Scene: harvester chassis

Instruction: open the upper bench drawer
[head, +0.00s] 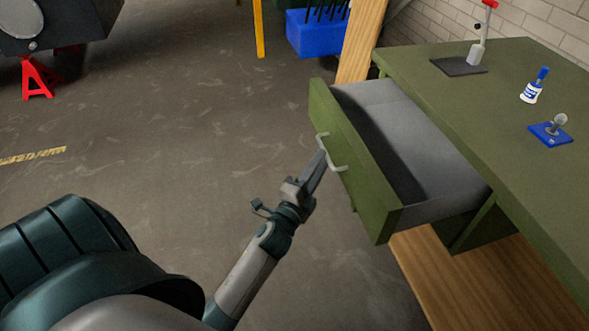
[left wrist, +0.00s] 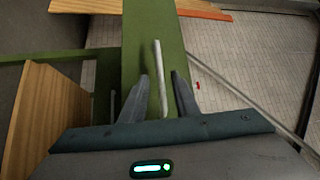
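The upper bench drawer (head: 357,170) is green with a grey inside, and it stands pulled well out of the green workbench (head: 500,110). Its inside looks empty. Its pale bar handle (head: 337,166) is on the front face and also shows in the left wrist view (left wrist: 158,65). My left gripper (head: 319,160) is at the handle. In the left wrist view its two fingers (left wrist: 159,92) are apart, one on each side of the handle bar, with gaps visible. My right gripper is in neither view.
On the bench top are a dark plate with a grey and red tool (head: 478,52), a white and blue bottle (head: 531,90) and a blue block with a metal knob (head: 550,133). A blue bin (head: 313,36) and red stand (head: 38,78) are farther back.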

